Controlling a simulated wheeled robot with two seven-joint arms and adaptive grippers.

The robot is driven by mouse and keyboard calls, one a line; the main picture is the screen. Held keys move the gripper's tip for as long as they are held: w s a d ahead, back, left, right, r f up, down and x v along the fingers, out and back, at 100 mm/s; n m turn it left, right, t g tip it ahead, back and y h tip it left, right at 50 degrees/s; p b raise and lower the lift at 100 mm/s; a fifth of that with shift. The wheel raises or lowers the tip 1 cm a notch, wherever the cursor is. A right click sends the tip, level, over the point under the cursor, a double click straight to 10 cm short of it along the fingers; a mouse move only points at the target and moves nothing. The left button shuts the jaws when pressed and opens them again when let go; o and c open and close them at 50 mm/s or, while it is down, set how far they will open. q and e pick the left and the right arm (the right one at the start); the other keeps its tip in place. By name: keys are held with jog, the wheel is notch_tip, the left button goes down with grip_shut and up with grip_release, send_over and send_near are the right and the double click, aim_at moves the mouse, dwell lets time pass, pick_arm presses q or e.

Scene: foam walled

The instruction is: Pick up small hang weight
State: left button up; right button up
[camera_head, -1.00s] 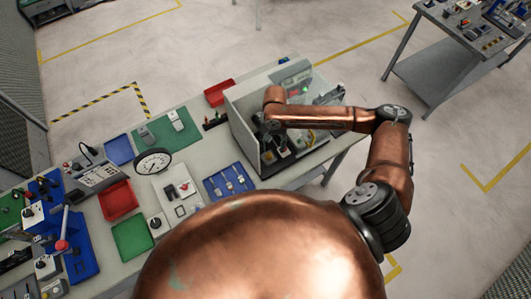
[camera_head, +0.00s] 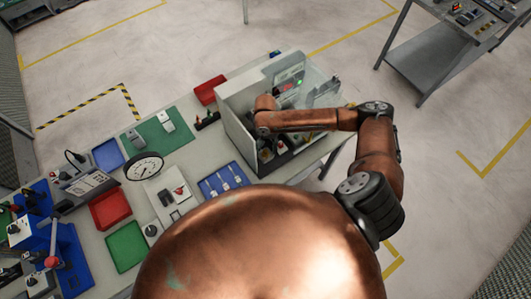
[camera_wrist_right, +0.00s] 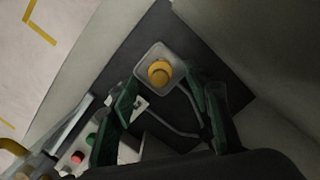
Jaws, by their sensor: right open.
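In the right wrist view, a grey square block with rounded corners and a round yellow top (camera_wrist_right: 158,72) sits on the dark floor of a walled bay. It may be the small hang weight, but I cannot tell for sure. My right gripper (camera_wrist_right: 163,92) is open, its two green-padded fingers either side of a gap just below the block in the picture. Nothing is seen held between them. In the head view my right wrist is over the walled box (camera_head: 234,130), and its body hides most of the gripper. My left gripper is out of view.
The box has pale side walls close around my right gripper. On the bench to its left are a blue tool tray (camera_head: 222,181), a red bin (camera_head: 211,90), a green mat (camera_head: 150,137) and a dial gauge (camera_head: 144,168). Open floor lies behind the bench.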

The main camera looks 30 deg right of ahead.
jog(key=shift+s+f, duration=0.15)
jog(key=shift+f, duration=0.8)
grip_shut()
